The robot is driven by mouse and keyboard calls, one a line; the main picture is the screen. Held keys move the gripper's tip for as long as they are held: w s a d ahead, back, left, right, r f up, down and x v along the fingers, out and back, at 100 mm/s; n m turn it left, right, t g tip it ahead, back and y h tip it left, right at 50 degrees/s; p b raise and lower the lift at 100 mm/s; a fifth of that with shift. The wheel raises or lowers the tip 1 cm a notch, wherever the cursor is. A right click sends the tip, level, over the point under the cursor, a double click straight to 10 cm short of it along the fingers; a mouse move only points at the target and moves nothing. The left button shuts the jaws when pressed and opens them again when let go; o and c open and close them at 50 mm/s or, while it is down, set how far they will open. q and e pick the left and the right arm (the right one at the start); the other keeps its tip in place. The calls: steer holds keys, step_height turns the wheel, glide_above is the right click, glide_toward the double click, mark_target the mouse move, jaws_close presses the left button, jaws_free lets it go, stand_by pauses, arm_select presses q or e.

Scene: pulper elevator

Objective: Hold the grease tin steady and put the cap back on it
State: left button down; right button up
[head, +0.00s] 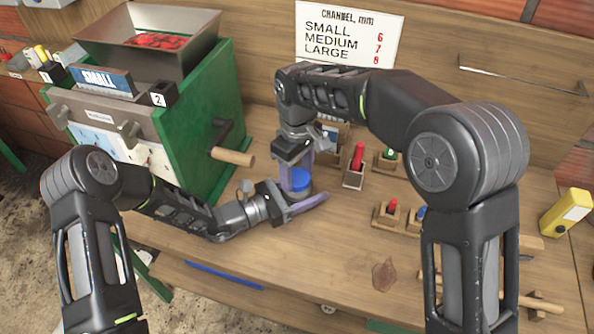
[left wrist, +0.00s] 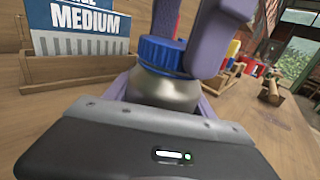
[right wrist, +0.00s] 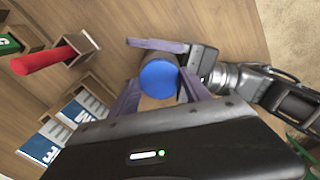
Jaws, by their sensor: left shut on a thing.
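The grease tin (left wrist: 165,90) is a rounded silvery tin that stands upright on the bench, with its blue cap (left wrist: 160,53) on top of its neck. I cannot tell whether the cap is screwed tight. My left gripper (head: 300,200) is shut around the tin's body from the side, low over the bench. My right gripper (head: 297,172) points down from above. Its purple fingers are apart on either side of the cap, which also shows in the right wrist view (right wrist: 158,78), with a gap visible. The tin's lower body is hidden by my left gripper.
A green pulper (head: 205,120) with a wooden-handled crank (head: 232,156) stands at the left. Behind the tin are a red marker (head: 357,156) in a wooden holder and other small holders. A yellow box (head: 566,212) stands at the right. The bench front is mostly clear.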

steer(key=c, duration=1)
steer(key=o, duration=1.6)
steer(key=shift+r, duration=0.1)
step_height(320, 180, up, 12)
steer(key=shift+f, duration=0.1)
arm_select(q)
steer(key=shift+c, duration=1.3)
jaws_free()
steer(key=shift+a, duration=0.1)
